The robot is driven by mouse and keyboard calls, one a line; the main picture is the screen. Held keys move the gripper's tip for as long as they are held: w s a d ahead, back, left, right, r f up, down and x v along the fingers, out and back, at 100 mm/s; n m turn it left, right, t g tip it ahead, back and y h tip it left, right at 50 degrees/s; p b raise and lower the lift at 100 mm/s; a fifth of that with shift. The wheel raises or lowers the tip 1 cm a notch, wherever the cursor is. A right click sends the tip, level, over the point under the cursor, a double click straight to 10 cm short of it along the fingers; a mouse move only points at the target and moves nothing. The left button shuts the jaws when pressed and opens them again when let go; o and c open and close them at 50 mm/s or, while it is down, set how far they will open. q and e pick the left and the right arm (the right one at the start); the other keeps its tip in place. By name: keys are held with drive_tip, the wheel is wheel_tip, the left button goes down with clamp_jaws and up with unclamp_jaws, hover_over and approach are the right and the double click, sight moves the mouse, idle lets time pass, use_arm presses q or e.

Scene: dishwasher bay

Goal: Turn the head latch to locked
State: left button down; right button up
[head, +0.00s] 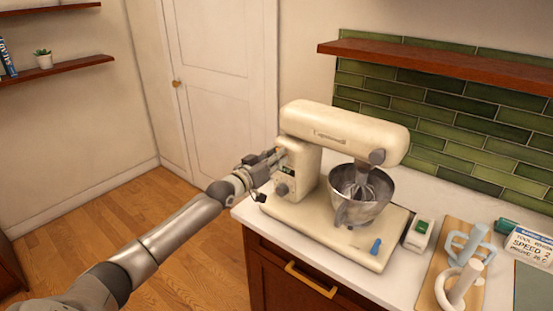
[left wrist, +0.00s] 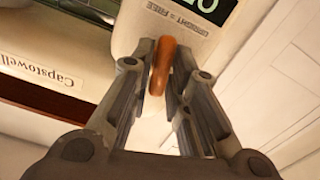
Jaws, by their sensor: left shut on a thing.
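The cream stand mixer (head: 345,122) stands on the counter with its head level over a steel bowl (head: 360,195). My left gripper (head: 276,158) reaches the back of the mixer's column from the left. In the left wrist view, my gripper (left wrist: 160,85) is shut on the orange-brown head latch lever (left wrist: 162,58), one finger on each side. A label beside the lever reads "UPRIGHT = FREE" (left wrist: 180,18). The latch is hidden in the head view. I cannot tell whether it is upright or turned. My right gripper is not in view.
The mixer's base has a blue knob (head: 376,246). A shelf (head: 450,65) hangs above. Floor is open at left.

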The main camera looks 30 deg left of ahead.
use_arm(q)
drive_tip(key=shift+a+f+n, duration=0.1)
drive_tip(key=shift+f+n, duration=0.05)
drive_tip(key=shift+n, duration=3.65)
drive_tip(key=shift+a+f+n, duration=0.1)
drive_tip(key=shift+f+n, duration=0.05)
drive_tip(key=shift+n, duration=3.65)
drive_tip(key=c, duration=1.5)
unclamp_jaws()
drive_tip(key=shift+o, duration=0.2)
